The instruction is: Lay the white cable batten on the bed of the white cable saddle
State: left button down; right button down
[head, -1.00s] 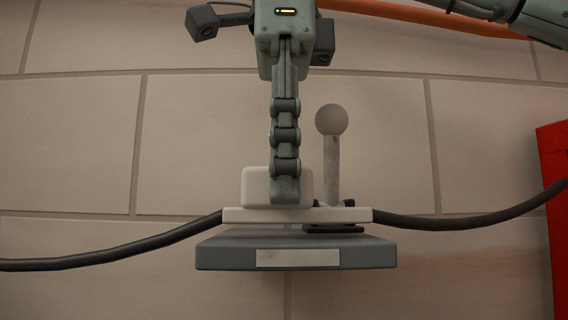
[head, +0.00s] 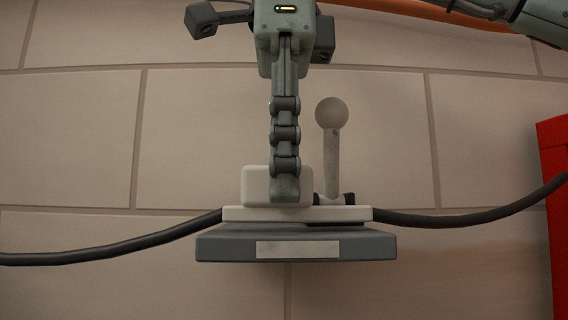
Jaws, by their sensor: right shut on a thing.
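My right gripper (head: 285,190) points down, shut on the pale upright grip block of the white cable batten (head: 240,214). The batten is a flat pale bar held level. The white cable saddle (head: 215,246) is a grey slab with a white label on its front face. The batten hangs over the saddle's top, its lower edge close to the slab; I cannot tell whether they touch. A pale post with a ball knob (head: 331,113) stands behind the batten, to the right of my fingers. The bed is mostly hidden. My left gripper is out of view.
A black cable (head: 115,250) runs in from the left, behind the batten, and out to the right (head: 470,216). A red object (head: 555,205) stands at the right edge. An orange pipe (head: 430,14) crosses the top. The tiled wall (head: 80,130) is otherwise clear.

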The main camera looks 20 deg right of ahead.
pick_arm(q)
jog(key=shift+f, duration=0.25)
pick_arm(e)
jog(key=shift+f, duration=0.4)
jog(key=c, duration=1.2)
grip_release()
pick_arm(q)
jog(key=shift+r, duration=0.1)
pick_arm(e)
jog(key=shift+r, duration=0.15)
